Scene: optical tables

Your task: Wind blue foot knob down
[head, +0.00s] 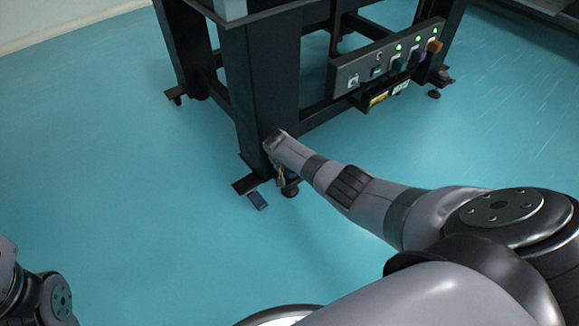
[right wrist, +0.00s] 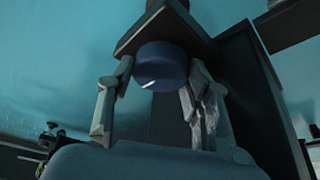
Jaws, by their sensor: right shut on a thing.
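The blue foot knob (right wrist: 162,66) is a short dark blue cylinder with a white mark on its side, seen in the right wrist view. It sits against a dark plate of the table foot (right wrist: 150,30). My right gripper (right wrist: 160,74) is shut on the knob, one finger on each side. In the head view my right gripper (head: 280,179) is low at the near leg of the optical table (head: 262,85), close to the floor. The knob is hidden there behind the wrist and fingers. Only part of my left arm shows, at the lower left; its gripper is out of view.
A control panel (head: 385,62) with green lights hangs on the table frame. The teal floor around is clear.

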